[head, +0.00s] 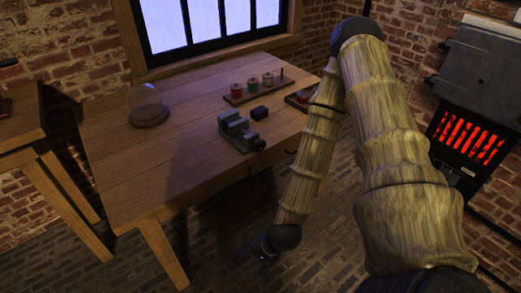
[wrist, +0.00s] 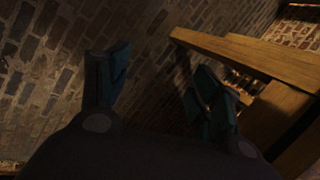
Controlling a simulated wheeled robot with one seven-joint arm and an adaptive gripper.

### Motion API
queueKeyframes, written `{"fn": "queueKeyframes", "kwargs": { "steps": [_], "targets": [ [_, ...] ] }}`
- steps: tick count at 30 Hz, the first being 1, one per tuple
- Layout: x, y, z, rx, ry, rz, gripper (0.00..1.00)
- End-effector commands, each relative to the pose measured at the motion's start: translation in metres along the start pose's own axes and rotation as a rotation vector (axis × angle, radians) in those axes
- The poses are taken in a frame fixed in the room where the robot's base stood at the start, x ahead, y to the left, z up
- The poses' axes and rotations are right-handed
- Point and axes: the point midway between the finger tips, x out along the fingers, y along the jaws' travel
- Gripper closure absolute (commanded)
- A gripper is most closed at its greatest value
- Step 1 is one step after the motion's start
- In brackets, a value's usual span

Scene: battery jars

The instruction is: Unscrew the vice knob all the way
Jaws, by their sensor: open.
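The vice (head: 238,132) is a small grey-green block tool on the wooden table, near its front right edge. The vice knob (head: 259,144) is a dark reddish round piece at the vice's front right end, close to the table edge. My gripper (head: 262,250) hangs low in front of the table, below the tabletop and well apart from the vice. In the wrist view my gripper (wrist: 158,95) is open and empty, its two dark teal fingers spread wide over the brick floor. The vice is not visible in the wrist view.
A glowing stove (head: 468,135) stands right. Brick floor in front is clear.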

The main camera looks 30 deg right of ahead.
Motion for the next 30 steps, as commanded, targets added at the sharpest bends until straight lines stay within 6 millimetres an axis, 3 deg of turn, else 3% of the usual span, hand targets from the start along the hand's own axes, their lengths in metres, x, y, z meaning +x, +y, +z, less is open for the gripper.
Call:
{"fn": "queueKeyframes", "kwargs": {
  "steps": [14, 30],
  "targets": [
    [-0.016, -0.066, -0.052, 0.493, -0.036, -0.296, 0.36],
    [-0.066, -0.119, -0.122, 1.004, -0.176, -0.649, 0.36]
  ]
}}
